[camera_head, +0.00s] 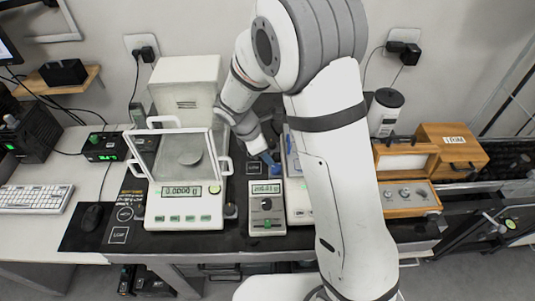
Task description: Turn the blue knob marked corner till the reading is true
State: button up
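A small blue piece (269,161) shows right at the end of my arm, behind the small grey unit. I cannot tell whether it is the blue knob or part of my gripper. My gripper (264,154) points down and to the right there, and its fingers are too small to make out. The small grey unit (267,222) has a lit display (266,188), whose digits are too blurred to read surely, and a dark round dial. A glass-doored balance (184,212) on the left reads 0.0000 g. A pale instrument (298,207) is mostly hidden behind my arm.
A wooden weight box (408,211) lies open on the right, with metal weights in it. A white canister (385,112) and a wooden case (454,150) stand behind it. A keyboard (35,199) and mouse (92,217) lie at left. The black tabletop is crowded.

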aim_at(275, 167)
jog(key=d+f+m+p, duration=0.1)
jog(key=f, duration=0.1)
jog(key=d+f+m+g+p, duration=0.1)
jog(key=f+m, duration=0.1)
jog(key=f, duration=0.1)
jog(key=w+f+m+g, duration=0.1)
jog(key=f+m, duration=0.1)
jog(key=shift+d+f+p, duration=0.25)
jog(key=shift+d+p, duration=0.15)
